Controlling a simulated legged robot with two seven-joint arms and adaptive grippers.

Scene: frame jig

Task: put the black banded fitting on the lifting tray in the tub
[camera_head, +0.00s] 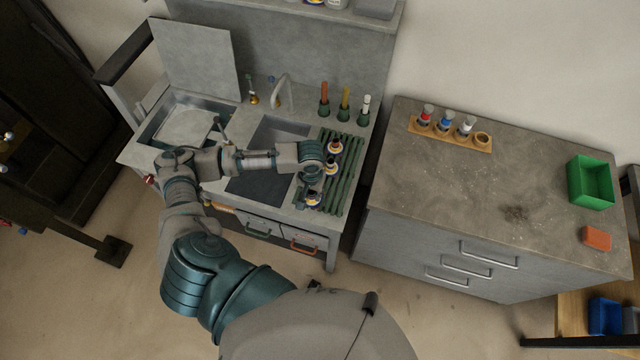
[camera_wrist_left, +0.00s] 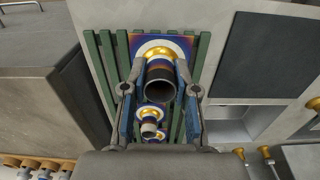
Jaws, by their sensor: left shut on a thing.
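My left gripper (camera_head: 314,186) is over the green slatted rack (camera_head: 350,165) at the right of the sink unit. In the left wrist view my left gripper (camera_wrist_left: 160,88) is shut on the dark-tubed banded fitting (camera_wrist_left: 158,68), which has a gold ring, a pale collar and a blue-purple square base. In the head view this fitting (camera_head: 313,201) is at the rack's near end; I cannot tell whether it touches the slats. The tub (camera_head: 157,127) is at the left, with the pale lifting tray (camera_head: 186,128) in it. My right gripper is out of view.
Two other fittings (camera_head: 335,146) (camera_head: 331,167) stand on the rack behind. A dark recessed panel (camera_head: 255,187) and a tap (camera_head: 285,90) lie between rack and tub. A raised lid (camera_head: 197,58) stands behind the tub.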

